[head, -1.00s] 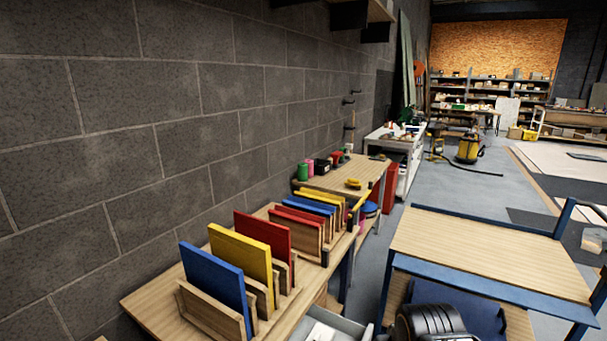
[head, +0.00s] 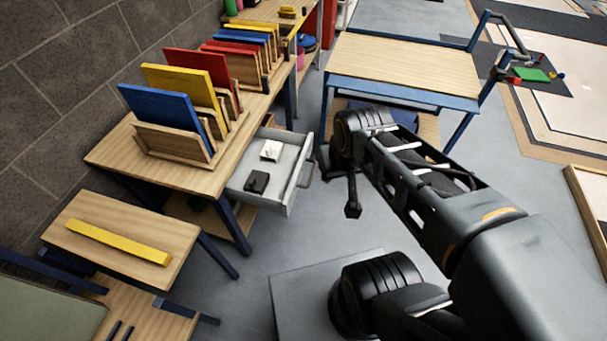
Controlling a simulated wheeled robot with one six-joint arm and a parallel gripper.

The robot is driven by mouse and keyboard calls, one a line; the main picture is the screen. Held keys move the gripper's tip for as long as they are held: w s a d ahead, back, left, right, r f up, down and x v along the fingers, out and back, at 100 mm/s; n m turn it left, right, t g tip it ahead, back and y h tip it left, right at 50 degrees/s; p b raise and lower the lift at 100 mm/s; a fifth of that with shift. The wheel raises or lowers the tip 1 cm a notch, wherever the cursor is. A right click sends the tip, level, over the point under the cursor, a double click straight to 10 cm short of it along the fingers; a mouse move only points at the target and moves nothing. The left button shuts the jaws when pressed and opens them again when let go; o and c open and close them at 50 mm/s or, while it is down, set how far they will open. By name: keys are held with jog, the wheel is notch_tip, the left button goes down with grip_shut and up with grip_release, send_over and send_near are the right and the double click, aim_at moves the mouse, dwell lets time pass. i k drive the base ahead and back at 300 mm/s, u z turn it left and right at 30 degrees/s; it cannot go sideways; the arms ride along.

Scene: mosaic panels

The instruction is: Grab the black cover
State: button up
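A small black block-like item (head: 257,182), which may be the black cover, lies in the open grey drawer (head: 236,190) near its front left side. A white item (head: 271,150) lies behind it in the same drawer. My gripper (head: 353,208) is dark and points down, to the right of the drawer and outside it, apart from the black item. It is small and dark in this view, so I cannot tell whether its fingers are open or shut.
The drawer sticks out from a wooden table (head: 172,174) with blue, yellow and red panels in wooden racks. A smaller table (head: 110,225) holds a yellow strip. A wooden cart (head: 400,65) stands behind my arm. Grey floor lies between my arm and the drawer.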

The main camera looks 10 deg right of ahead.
aim_at(257, 181)
jog(key=u, duration=0.35)
jog(key=k, duration=0.45)
jog(key=u, duration=1.1)
jog(key=i, duration=0.95)
jog(key=z, duration=0.85)
